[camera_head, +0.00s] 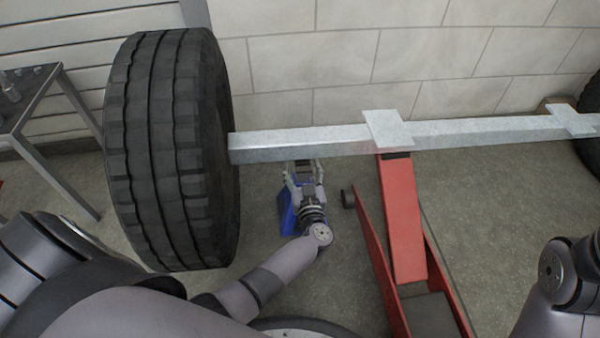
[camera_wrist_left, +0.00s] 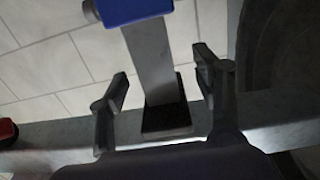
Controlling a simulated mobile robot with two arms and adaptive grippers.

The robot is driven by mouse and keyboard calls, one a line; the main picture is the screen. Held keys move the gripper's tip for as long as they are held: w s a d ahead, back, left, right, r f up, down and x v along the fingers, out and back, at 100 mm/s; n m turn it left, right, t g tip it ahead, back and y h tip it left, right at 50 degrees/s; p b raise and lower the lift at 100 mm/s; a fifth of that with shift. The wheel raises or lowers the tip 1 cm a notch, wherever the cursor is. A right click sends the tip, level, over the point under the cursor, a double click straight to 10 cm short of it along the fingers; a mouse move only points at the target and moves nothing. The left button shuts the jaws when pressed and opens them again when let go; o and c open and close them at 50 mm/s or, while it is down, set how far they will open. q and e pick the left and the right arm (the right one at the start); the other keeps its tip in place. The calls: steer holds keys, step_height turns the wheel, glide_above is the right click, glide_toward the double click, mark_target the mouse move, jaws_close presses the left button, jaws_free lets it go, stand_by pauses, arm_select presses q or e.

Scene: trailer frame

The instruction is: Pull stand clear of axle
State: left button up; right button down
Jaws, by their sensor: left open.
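The axle (camera_head: 300,143) is a grey metal beam running from the large tire across the head view. The stand has a blue base (camera_head: 286,216), partly hidden behind my left gripper (camera_head: 304,172), under the axle close to the tire. In the left wrist view, the stand's grey post (camera_wrist_left: 152,65) with a dark top pad (camera_wrist_left: 166,118) lies between the fingers of my left gripper (camera_wrist_left: 161,76). The fingers are open, with visible gaps on both sides of the post. The axle also shows in the wrist view (camera_wrist_left: 70,130). My right gripper is out of view.
A red floor jack (camera_head: 400,220) stands under the axle to the right of the stand. The tire (camera_head: 165,150) is close on the left. A metal table (camera_head: 30,95) stands at far left, and a block wall (camera_head: 420,60) is behind. Floor is free between stand and jack.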

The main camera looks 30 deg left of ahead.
arm_select(q)
steer(key=shift+w+a, duration=0.3)
steer(key=shift+w, duration=0.05)
steer(key=shift+c, duration=0.5)
steer(key=shift+d, duration=0.1)
jaws_close()
stand_by(0.5)
